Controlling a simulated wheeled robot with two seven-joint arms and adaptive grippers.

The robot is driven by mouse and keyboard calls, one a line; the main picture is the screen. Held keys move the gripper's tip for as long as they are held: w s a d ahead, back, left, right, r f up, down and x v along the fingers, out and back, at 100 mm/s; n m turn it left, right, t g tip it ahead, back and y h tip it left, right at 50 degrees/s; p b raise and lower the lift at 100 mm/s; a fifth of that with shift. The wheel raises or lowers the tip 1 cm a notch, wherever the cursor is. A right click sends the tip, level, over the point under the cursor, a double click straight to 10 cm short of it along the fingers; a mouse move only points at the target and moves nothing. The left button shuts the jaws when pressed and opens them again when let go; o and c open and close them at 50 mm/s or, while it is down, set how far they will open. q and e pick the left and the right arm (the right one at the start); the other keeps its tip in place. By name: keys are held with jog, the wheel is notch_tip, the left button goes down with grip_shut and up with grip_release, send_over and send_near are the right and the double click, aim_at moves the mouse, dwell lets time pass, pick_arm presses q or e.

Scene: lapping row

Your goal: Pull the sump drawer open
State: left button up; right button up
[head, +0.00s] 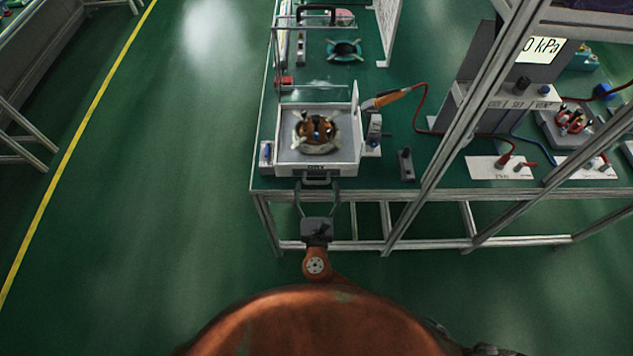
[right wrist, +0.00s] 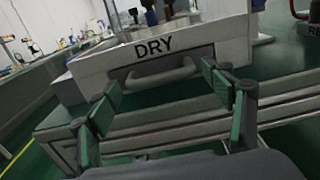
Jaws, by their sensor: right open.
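The sump drawer (head: 285,168) appears to be the white box at the bench's front edge, with a grey bar handle (head: 317,181) on its front. In the right wrist view its white front (right wrist: 95,69) reads "DRY", and the curved handle (right wrist: 160,76) shows below the lettering. My right gripper (head: 318,190) is open in front of the handle, fingers pointing at the drawer. In the right wrist view its green-padded fingers (right wrist: 163,93) stand apart, one toward each end of the handle, with nothing seen gripped. Contact cannot be told. My left gripper is not seen.
A round copper-coloured fixture (head: 317,131) sits in the white box. An orange-handled tool (head: 393,97) and a dark block (head: 405,165) are to its right on the green bench (head: 385,178). Aluminium posts (head: 452,140) cross farther right. Open floor (head: 170,200) lies left.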

jog(key=shift+w, duration=1.1)
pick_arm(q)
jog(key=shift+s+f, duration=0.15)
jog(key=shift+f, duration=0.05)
